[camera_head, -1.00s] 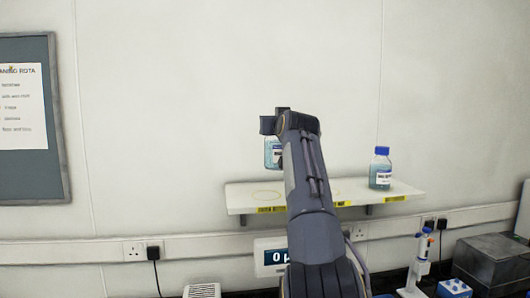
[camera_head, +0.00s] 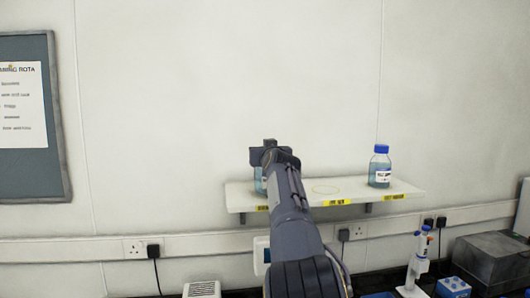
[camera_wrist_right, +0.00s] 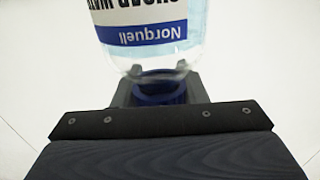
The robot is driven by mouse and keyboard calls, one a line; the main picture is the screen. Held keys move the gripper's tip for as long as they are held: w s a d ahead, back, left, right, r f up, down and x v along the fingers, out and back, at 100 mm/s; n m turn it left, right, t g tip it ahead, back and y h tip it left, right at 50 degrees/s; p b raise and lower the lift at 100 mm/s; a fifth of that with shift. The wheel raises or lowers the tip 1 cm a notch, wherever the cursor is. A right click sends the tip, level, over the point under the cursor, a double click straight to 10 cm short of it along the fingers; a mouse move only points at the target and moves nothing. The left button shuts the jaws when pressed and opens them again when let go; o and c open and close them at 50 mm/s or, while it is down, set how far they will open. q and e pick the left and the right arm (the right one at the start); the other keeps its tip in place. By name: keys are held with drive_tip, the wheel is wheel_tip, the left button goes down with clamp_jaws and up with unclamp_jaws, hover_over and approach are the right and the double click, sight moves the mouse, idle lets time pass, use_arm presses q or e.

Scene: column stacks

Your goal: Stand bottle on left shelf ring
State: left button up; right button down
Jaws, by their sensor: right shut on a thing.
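My right gripper (camera_head: 263,155) is shut on a bottle with pale blue liquid (camera_head: 259,181). The bottle hangs below the jaws at the left end of the white wall shelf (camera_head: 400,187). My arm hides most of it, and I cannot tell whether its base touches the shelf. In the right wrist view the jaws (camera_wrist_right: 160,80) hold it around the blue cap, and its white and blue Norquell label (camera_wrist_right: 145,25) shows. The left shelf ring is hidden behind the bottle and my arm. My left gripper is not in view.
A second blue-capped bottle (camera_head: 380,168) stands at the shelf's right end. A bare yellow ring (camera_head: 327,189) lies in the middle of the shelf. Yellow labels (camera_head: 337,202) line its front edge. Below are a pipette on a stand (camera_head: 418,262) and a grey box (camera_head: 492,262).

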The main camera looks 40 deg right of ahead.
drive_tip(key=shift+f, duration=0.1)
drive_tip(key=c, duration=1.3)
unclamp_jaws()
drive_tip(key=shift+f, duration=0.1)
drive_tip(key=o, duration=0.4)
drive_tip(key=shift+o, duration=0.2)
drive_tip(key=shift+r, duration=0.35)
drive_tip(key=b+v, duration=0.7)
drive_tip(key=v, duration=0.5)
drive_tip(key=shift+f+b, duration=0.2)
drive_tip(key=shift+b, duration=0.2)
drive_tip(key=shift+a+f, duration=0.1)
